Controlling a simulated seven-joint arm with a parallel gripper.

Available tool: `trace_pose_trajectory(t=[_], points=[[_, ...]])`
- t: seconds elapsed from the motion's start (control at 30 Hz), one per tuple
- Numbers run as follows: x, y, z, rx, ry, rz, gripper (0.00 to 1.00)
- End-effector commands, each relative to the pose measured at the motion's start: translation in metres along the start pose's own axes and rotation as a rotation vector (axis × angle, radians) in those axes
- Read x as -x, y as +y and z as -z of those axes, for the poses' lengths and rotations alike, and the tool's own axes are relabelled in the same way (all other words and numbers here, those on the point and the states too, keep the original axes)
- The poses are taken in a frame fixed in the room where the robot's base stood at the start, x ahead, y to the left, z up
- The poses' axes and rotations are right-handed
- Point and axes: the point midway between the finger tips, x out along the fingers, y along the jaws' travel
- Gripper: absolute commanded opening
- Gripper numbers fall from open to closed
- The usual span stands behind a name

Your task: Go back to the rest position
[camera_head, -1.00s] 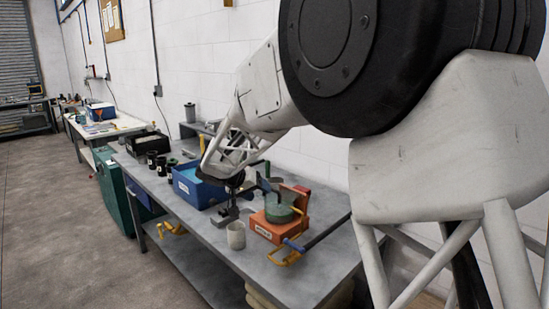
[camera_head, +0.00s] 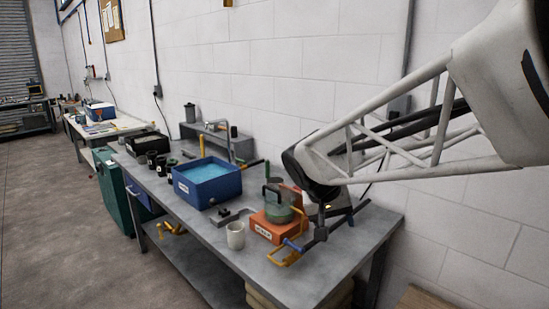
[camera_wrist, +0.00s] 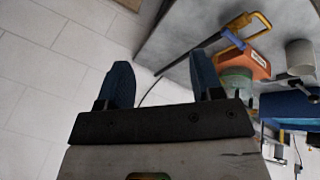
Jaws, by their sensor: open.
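My gripper (camera_wrist: 163,72) is open and empty in the wrist view, its two blue-faced fingers spread apart. White wall and part of the bench top show beyond them. In the head view my white lattice arm comes in from the right, and its dark end is above the bench's right part, beside an orange block (camera_head: 266,228) with a green round piece (camera_head: 279,213) on top. The fingers are hard to make out there. The orange block also shows at the upper right of the wrist view (camera_wrist: 257,64).
A grey bench (camera_head: 215,238) runs along the white wall. On it are a blue bin (camera_head: 207,190), a pale cup (camera_head: 236,235), a yellow-handled bar tool (camera_head: 286,258) and several dark cups at the far end. The floor at left is clear.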

Motion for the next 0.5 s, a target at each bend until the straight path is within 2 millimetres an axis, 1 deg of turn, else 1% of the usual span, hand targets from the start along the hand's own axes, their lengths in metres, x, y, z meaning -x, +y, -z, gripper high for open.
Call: trace_pose_trajectory(t=[0.03, 0.2, 0.5], points=[[0.001, 0.009, -0.013, -0.003, -0.007, 0.016, 0.60], [0.003, 0.029, -0.057, 0.004, -0.029, 0.079, 0.60], [0.003, 0.053, -0.135, 0.014, -0.042, 0.194, 0.60]])
